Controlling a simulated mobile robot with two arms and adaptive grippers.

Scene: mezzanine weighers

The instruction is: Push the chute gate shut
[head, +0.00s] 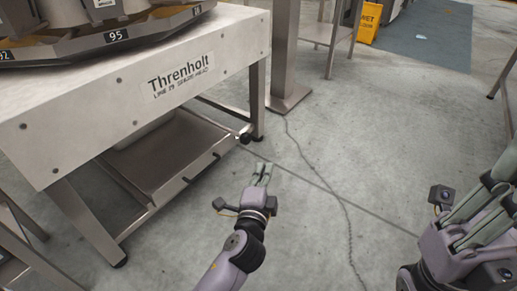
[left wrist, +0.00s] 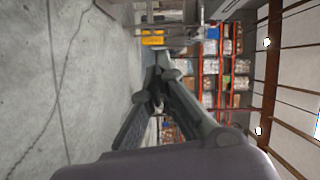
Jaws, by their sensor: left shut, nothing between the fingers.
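I cannot tell for sure which part is the chute gate. My left gripper (head: 263,168) is shut and empty, in front of the frame, to the right of the knob and apart from it. Its fingers also show in the left wrist view (left wrist: 158,68). My right gripper (head: 490,190) is at the right edge, partly cut off; its jaw state is unclear.
A steel column (head: 285,60) stands behind the frame's right leg. A yellow sign (head: 370,20) and a blue-grey mat (head: 430,35) lie farther back. The floor between my arms is clear. Orange racks (left wrist: 210,75) show in the left wrist view.

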